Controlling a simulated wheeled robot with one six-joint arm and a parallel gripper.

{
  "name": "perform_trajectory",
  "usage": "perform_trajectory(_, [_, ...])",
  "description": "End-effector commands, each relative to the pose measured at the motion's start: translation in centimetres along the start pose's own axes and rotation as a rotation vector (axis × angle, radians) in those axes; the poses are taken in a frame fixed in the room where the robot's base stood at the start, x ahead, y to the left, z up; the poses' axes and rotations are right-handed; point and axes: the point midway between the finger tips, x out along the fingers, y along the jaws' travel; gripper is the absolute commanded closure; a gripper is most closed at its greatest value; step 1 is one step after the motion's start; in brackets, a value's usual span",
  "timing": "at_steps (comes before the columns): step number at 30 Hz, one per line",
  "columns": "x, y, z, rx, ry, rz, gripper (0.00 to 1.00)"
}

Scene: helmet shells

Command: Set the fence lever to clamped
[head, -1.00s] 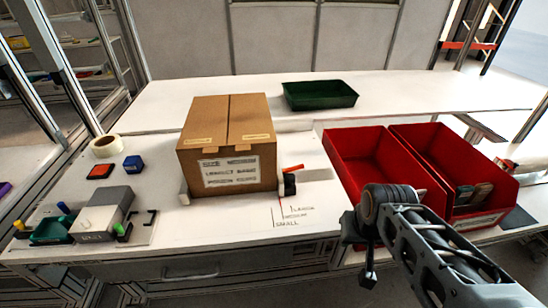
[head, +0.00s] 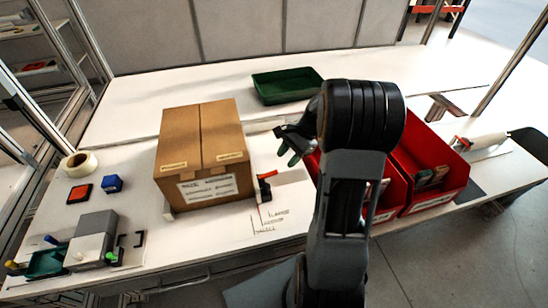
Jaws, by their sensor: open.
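The fence lever (head: 267,175) is a small red-orange handle on a black base, at the right side of a cardboard box (head: 203,150) on the white table. Its handle points right and slightly up; whether this is clamped or not I cannot tell. The pale fence it belongs to is mostly hidden by the box. My gripper (head: 287,148) is open and empty, a little up and to the right of the lever in the picture and apart from it. My arm hides part of the table on the right.
Two red bins (head: 424,170) stand right of the lever, partly behind my arm. A green tray (head: 287,86) lies at the back. Printed size marks (head: 268,222) are in front of the lever. A grey block device (head: 92,240) and a tape roll (head: 78,163) are at the left.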

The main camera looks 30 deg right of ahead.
Motion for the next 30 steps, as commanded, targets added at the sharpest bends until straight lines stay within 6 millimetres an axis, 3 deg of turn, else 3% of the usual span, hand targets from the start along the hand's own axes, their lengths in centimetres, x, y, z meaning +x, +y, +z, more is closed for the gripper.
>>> perform_trajectory(1, [-1.4, -0.3, -1.0, 0.092, -0.045, -0.023, 0.57])
perform_trajectory(3, [-2.0, -0.5, -2.6, 0.199, -0.099, -0.056, 0.57])
perform_trajectory(11, [-2.7, -0.4, -6.0, 0.409, -0.213, -0.124, 0.57])
perform_trajectory(16, [-0.8, -0.7, -6.0, 0.430, -0.227, -0.129, 0.57])
perform_trajectory(30, [7.5, -2.1, -4.4, 0.429, -0.224, -0.128, 0.57])
